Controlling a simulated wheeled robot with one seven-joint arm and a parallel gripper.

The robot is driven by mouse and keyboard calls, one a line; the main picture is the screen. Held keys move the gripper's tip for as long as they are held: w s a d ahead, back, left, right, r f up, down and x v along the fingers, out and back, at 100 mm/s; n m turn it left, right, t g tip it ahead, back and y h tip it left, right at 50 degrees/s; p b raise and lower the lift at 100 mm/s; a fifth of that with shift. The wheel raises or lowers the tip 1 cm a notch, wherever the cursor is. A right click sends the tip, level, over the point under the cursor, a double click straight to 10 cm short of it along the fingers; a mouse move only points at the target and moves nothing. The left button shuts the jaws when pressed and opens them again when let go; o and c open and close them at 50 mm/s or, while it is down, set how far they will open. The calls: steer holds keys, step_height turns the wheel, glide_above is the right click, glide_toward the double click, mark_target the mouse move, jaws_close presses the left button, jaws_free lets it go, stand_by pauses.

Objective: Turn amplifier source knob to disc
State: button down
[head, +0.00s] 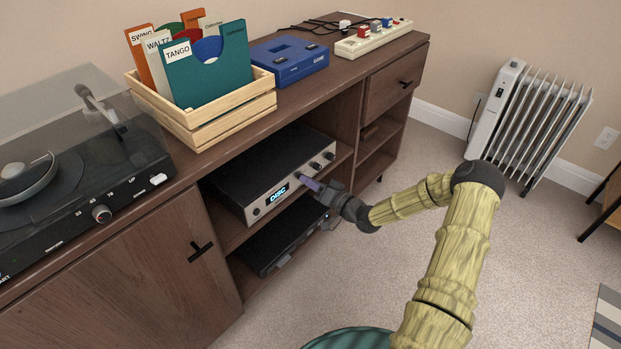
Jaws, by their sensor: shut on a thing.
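The amplifier (268,160) is a black box with a silver front panel, sitting on the upper open shelf of the brown cabinet. Its lit blue display (278,194) seems to read "DISC", though the letters are small. Small dark knobs (322,162) sit on the right part of the panel. My gripper (303,178) reaches in from the right and is at the panel, just right of the display. It is shut on the source knob, which its fingers mostly hide. The knob's pointer cannot be seen.
Below the amplifier is another black device (280,240). A turntable (70,185), a wooden crate (205,128) of record sleeves, a blue console (288,60) and a power strip (375,40) stand on the cabinet top. A radiator (530,125) stands at right; carpet in front is open.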

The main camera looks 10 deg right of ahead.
steer(key=shift+d+m, duration=0.1)
steer(key=shift+m, duration=0.3)
steer(key=c, duration=1.3)
jaws_free()
steer(key=p+v, duration=0.4)
steer(key=v, duration=1.3)
steer(key=shift+s+d+f, duration=0.1)
steer(key=shift+f, duration=0.05)
